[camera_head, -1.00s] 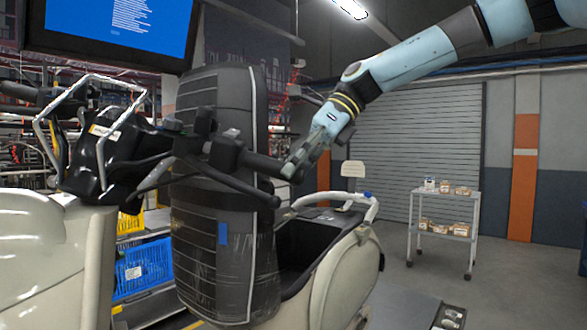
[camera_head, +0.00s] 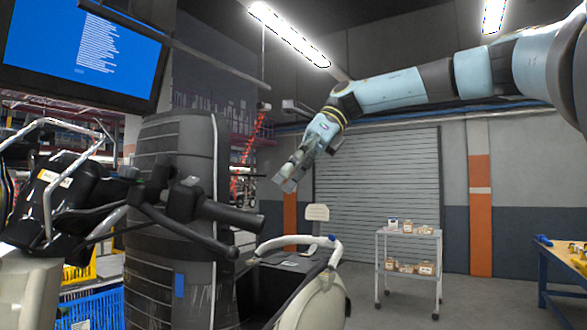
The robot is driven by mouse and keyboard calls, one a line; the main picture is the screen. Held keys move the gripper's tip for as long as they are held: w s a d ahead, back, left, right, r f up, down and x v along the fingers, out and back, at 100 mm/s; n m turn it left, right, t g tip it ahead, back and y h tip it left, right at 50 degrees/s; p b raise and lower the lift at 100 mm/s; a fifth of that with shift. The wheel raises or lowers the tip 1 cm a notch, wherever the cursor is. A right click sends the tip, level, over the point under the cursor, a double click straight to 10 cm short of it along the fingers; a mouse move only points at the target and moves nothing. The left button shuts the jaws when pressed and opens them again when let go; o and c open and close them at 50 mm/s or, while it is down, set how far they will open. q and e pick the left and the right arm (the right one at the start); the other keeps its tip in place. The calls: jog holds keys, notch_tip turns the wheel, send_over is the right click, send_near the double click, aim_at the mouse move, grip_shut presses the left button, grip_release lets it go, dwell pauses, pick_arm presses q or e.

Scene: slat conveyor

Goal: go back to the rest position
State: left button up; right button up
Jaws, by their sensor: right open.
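My right gripper (camera_head: 287,180) hangs at the end of my light blue right arm, which comes in from the upper right. Its fingers point down and to the left, and it is open with nothing between the fingers. It is in the air, above and beyond the black handlebar grip in the picture. Whether it touches anything is hard to judge, but a gap shows around it. My left gripper is not in view.
A vehicle with a black handlebar (camera_head: 225,214) and a dark padded column (camera_head: 170,270) fills the left. A blue screen (camera_head: 85,45) hangs above. A wheeled cart (camera_head: 409,280) with small boxes stands before a roller shutter (camera_head: 378,190). A workbench (camera_head: 560,265) is at right.

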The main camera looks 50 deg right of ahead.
jog(key=shift+v, duration=0.85)
